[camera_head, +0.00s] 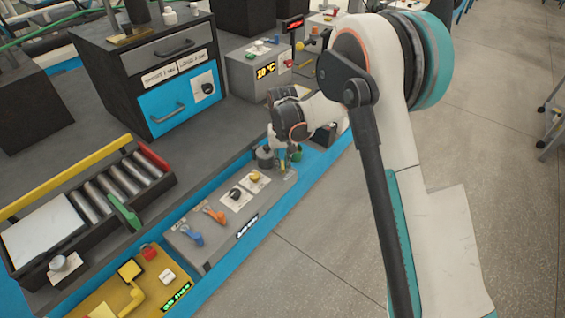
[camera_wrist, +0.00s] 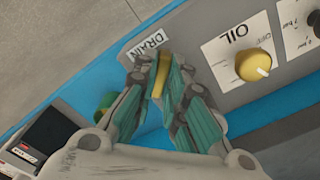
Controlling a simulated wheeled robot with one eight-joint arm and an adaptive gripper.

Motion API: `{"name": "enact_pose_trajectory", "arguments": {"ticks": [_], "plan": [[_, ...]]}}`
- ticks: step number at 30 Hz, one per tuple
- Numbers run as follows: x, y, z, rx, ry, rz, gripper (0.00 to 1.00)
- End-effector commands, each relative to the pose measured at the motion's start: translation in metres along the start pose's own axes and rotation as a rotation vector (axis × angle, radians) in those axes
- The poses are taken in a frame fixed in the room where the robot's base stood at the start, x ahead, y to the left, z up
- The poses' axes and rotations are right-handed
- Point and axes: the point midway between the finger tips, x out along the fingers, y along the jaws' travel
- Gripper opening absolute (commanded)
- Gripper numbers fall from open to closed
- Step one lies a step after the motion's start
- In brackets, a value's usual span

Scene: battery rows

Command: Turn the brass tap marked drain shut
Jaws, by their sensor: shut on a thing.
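The brass tap (camera_wrist: 163,72) shows as a narrow yellow lever in the wrist view, beside a white label (camera_wrist: 148,46) reading DRAIN. My gripper (camera_wrist: 164,78) is shut on the tap, with one teal-padded finger on each side of it. Much of the tap is hidden by the fingers. In the head view my gripper (camera_head: 284,160) is at the far right end of the grey control panel (camera_head: 222,228). The tap cannot be made out clearly there.
A yellow knob (camera_wrist: 253,65) on a plate marked OIL sits right of my gripper in the wrist view. A green knob (camera_wrist: 106,100) is close on the left. Blue (camera_head: 192,238) and orange (camera_head: 214,216) levers stand on the same panel. A tray of metal cylinders (camera_head: 150,168) is at left.

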Motion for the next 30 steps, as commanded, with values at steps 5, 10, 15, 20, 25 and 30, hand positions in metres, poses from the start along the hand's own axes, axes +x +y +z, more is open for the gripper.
{"name": "enact_pose_trajectory", "arguments": {"ticks": [5,10,15,20,25,30], "plan": [[-0.0005,-0.0001,-0.0003,0.167,0.001,0.000,0.00],[-0.0005,-0.0001,-0.0004,0.327,0.001,0.000,0.00],[-0.0004,-0.0002,-0.0004,0.476,0.001,-0.001,0.00],[-0.0004,-0.0002,-0.0004,0.592,0.001,-0.001,0.00],[-0.0004,-0.0002,-0.0004,0.684,0.001,-0.001,0.00],[-0.0004,-0.0003,-0.0005,0.740,0.001,-0.001,0.00]]}}
